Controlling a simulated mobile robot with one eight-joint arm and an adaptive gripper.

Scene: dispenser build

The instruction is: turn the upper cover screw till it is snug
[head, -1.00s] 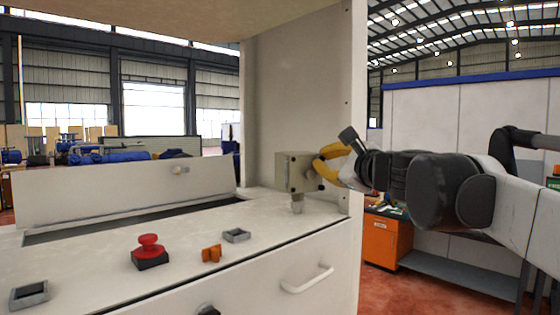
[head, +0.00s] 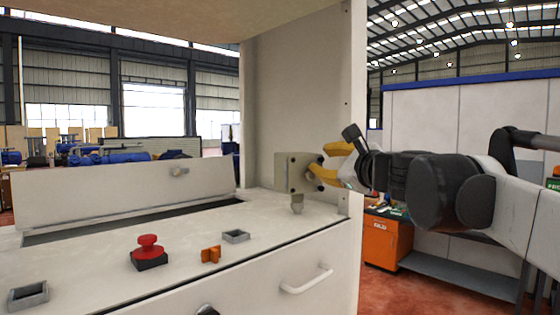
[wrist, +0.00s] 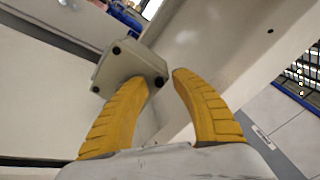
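The small beige box (head: 297,172) stands on a short post on the white machine top. In the wrist view the box (wrist: 128,66) shows several dark cover screws at its corners. One screw (wrist: 159,81) lies in the picture between my fingertips; I cannot tell whether it is the upper one. My gripper (head: 316,159) has two yellow fingers at the right side of the box. In the wrist view my gripper (wrist: 161,76) is open, with a clear gap between the tips. The left fingertip overlaps the box edge; contact with a screw cannot be made out.
A tall pale panel (head: 290,100) rises behind the box. A red button (head: 148,245), an orange knob (head: 211,254) and a grey square frame (head: 236,236) are on the machine top, left of my gripper. A white handle (head: 307,279) sticks out of the front face below.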

